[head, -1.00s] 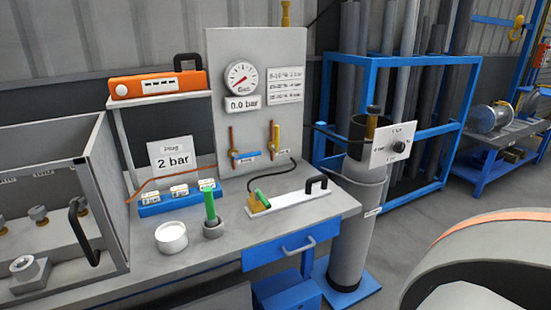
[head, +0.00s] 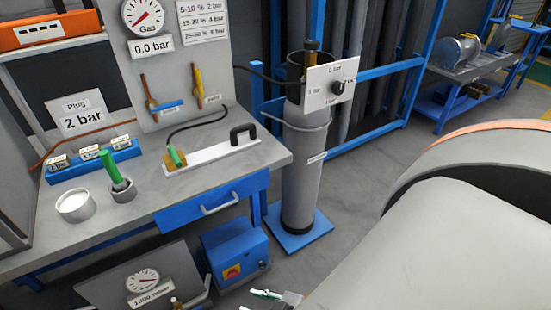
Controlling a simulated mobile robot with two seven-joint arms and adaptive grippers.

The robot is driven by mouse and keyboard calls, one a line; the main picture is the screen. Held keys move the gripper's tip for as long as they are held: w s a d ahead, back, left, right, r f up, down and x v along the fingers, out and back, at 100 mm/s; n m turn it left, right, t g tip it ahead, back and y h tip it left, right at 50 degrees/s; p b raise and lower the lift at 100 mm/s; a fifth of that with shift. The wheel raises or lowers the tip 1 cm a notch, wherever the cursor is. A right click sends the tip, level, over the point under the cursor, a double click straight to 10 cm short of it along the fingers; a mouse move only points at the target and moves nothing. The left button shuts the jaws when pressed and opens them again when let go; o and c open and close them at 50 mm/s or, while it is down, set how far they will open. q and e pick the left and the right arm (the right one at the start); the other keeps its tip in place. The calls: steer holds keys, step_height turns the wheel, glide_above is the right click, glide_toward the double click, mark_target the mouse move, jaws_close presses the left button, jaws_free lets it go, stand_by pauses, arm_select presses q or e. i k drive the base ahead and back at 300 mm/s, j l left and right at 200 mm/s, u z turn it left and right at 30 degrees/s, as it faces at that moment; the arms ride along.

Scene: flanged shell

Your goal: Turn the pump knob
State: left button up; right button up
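A separate black knob (head: 337,88) is on the white pressure-marked plate of the grey cylinder. Small pale parts with a green piece (head: 265,293) show at the bottom edge, below the blue box and apart from the red knob. They look like the end of my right gripper, but they are cut off and their opening is unclear. My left gripper is out of view.
A grey panel with a 1000 mbar gauge (head: 141,281) stands left of the blue box. The bench (head: 262,157) and its blue drawer (head: 205,205) overhang from above. The grey cylinder (head: 300,165) stands on a blue base to the right. Floor is clear between cylinder and my arm.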

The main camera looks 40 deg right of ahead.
mark_target(262, 265)
steer(key=l+z, duration=0.1)
steer(key=l, duration=0.9)
steer(key=i+l+z, duration=0.1)
steer(key=l, duration=0.85)
